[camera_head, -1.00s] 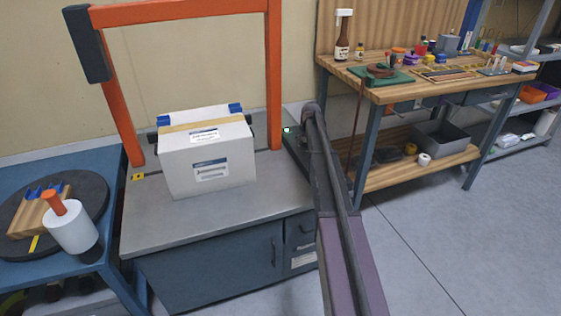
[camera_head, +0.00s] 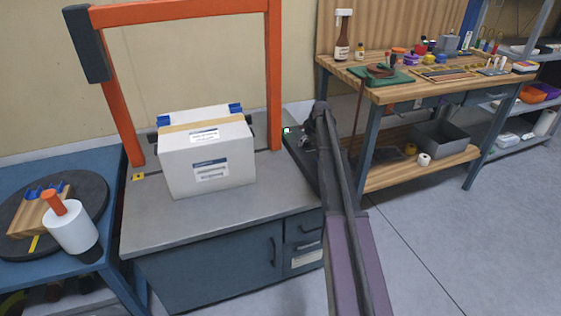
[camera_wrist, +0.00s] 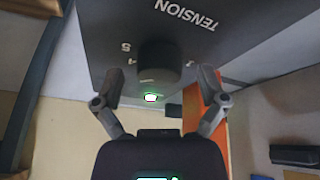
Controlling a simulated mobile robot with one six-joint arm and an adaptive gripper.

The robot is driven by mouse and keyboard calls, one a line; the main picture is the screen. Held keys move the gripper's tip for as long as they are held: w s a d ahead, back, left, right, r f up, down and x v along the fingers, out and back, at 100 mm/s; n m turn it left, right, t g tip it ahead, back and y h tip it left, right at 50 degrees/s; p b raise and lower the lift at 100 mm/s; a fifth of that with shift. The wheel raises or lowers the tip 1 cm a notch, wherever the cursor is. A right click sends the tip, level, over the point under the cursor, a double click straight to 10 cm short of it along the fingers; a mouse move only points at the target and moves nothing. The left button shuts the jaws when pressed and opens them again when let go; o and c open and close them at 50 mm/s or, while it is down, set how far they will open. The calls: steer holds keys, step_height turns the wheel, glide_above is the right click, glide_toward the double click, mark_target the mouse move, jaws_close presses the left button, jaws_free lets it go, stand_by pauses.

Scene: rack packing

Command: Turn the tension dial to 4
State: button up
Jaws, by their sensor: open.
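The tension dial (camera_wrist: 158,62) is a dark round knob on a dark panel (camera_wrist: 100,25) in the wrist view. The word TENSION appears upside down beyond it, with small white numerals around the knob, partly hidden. I cannot read which number the dial points to. My gripper (camera_wrist: 160,74) is open, with one finger on each side of the knob in the picture; I see no clear contact. A lit green-white indicator (camera_wrist: 151,97) shows just below the knob. In the head view the panel (camera_head: 298,160) is partly covered by my arm, and the dial is not discernible.
A white box (camera_head: 210,170) stands on the grey bench (camera_head: 150,225) under an orange frame (camera_head: 273,75), left of the panel. A wooden workbench (camera_head: 345,72) with tools and bottles stands to the right. Open floor lies in the right foreground.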

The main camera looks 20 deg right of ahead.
steer(key=shift+n+y, duration=0.3)
steer(key=shift+n, duration=0.6)
steer(key=p+v, duration=1.3)
steer(key=v, duration=0.1)
steer(key=s+a+f+m+g+h, duration=0.1)
steer(key=s+a+m, duration=0.3)
steer(key=s+a, duration=1.5)
steer(key=a+g, duration=0.1)
steer(key=a, duration=0.2)
steer(key=shift+f+g, duration=0.2)
steer(key=shift+g, duration=0.1)
steer(key=shift+a, duration=0.15)
steer(key=s+a+r+m+p, duration=0.1)
steer(key=s+a+r+p, duration=0.1)
steer(key=s, duration=0.3)
steer(key=s+a+r+m+g+p, duration=0.1)
steer(key=s+a+r+p, duration=0.2)
steer(key=s+r+p, duration=0.2)
steer(key=s+a+r+m+h+p, duration=0.1)
steer(key=s+a+r+p, duration=0.1)
steer(key=s, duration=0.5)
steer(key=shift+a+r+g+p, duration=0.4)
steer(key=shift+r+p, duration=0.35)
steer(key=shift+r, duration=0.1)
steer(key=shift+f, duration=0.1)
